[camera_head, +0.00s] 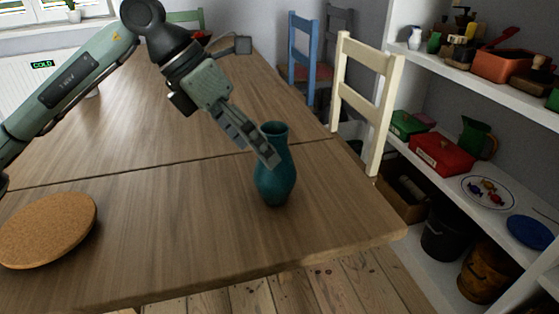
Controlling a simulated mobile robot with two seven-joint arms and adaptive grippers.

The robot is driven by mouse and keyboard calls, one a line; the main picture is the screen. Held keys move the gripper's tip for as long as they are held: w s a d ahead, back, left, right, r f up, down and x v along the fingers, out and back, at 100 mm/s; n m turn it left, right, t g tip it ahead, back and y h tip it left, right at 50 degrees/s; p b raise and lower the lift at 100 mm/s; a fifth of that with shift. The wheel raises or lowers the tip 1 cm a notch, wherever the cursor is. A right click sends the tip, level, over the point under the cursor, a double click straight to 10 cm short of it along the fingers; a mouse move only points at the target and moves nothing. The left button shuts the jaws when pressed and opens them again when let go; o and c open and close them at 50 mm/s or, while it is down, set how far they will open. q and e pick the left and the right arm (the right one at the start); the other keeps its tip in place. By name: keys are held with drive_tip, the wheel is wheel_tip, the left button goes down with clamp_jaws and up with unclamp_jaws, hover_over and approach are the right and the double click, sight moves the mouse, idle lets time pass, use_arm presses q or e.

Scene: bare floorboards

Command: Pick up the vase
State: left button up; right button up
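A teal vase (274,183) stands upright on the wooden table (160,235), near its right front corner. My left gripper (268,152) reaches down from the upper left to the vase's neck. Its fingers show edge-on and cover the left and front part of the neck, with the rim visible above them. I cannot tell whether a second finger is behind the neck, or whether the fingers touch the vase. My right gripper is not in view.
A round cork board (48,229) lies at the table's left front. A cream chair (361,95) stands close to the right table edge, behind the vase, with a blue chair (302,52) farther back. White shelves (470,165) with various items fill the right. The front middle of the table is clear.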

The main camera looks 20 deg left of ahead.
sight(275, 172)
use_arm(q)
drive_tip(key=x, duration=0.6)
drive_tip(key=shift+s+d+f, duration=0.1)
drive_tip(key=shift+d+f, duration=0.1)
drive_tip(key=shift+f, duration=0.05)
drive_tip(key=c, duration=1.4)
drive_tip(key=shift+c, duration=0.6)
drive_tip(key=shift+r, duration=0.2)
